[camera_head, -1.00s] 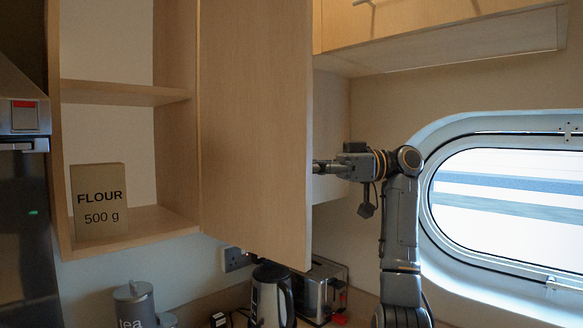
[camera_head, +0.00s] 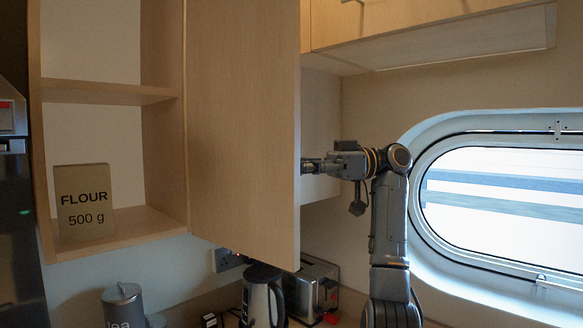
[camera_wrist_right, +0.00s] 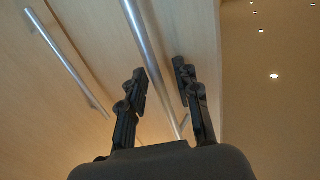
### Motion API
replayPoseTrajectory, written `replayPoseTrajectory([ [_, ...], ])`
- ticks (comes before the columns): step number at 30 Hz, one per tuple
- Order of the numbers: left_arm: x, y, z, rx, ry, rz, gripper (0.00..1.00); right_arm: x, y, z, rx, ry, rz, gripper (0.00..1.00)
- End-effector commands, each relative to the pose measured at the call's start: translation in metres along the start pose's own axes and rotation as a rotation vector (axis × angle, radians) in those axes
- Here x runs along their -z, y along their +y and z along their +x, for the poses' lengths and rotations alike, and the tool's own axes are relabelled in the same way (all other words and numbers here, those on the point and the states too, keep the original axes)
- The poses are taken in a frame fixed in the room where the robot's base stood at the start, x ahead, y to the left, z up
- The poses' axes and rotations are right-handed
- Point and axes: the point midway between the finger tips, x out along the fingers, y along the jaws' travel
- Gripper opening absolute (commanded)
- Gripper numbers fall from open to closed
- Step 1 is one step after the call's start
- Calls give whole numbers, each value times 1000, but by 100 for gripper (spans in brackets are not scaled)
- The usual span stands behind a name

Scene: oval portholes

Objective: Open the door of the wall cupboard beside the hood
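The wall cupboard (camera_head: 110,94) stands open beside the hood (camera_head: 12,118), its shelves exposed. Its wooden door (camera_head: 243,130) is swung far out into the room. My right gripper (camera_head: 305,166) is at the door's right edge in the head view, on the far side; the door partly hides its fingertips. In the right wrist view, my right gripper (camera_wrist_right: 160,92) has its two fingers apart, one on each side of a metal bar handle (camera_wrist_right: 152,58). Gaps show between bar and fingers. The handle is hidden in the head view. My left gripper is out of view.
A flour packet (camera_head: 84,202) stands on the cupboard's bottom shelf. Below are a kettle (camera_head: 262,298), a toaster (camera_head: 312,285) and a grey canister (camera_head: 124,305). Another cupboard (camera_head: 420,22) hangs at upper right, and an oval porthole (camera_head: 500,200) is at right.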

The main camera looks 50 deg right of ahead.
Motion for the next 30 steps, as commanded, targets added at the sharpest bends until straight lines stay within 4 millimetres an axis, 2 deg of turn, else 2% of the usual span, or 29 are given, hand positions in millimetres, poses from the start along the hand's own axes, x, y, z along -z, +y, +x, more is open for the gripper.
replayPoseTrajectory([
  [4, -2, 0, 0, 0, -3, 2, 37, 0, 0, -3, -1, 1, 1, 32],
  [8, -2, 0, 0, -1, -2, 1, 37, 1, 0, -18, -3, 3, 2, 32],
  [19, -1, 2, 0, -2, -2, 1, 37, 0, -1, -104, -8, 3, 5, 32],
  [30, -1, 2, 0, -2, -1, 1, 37, 0, -1, -121, -2, 1, 0, 32],
])
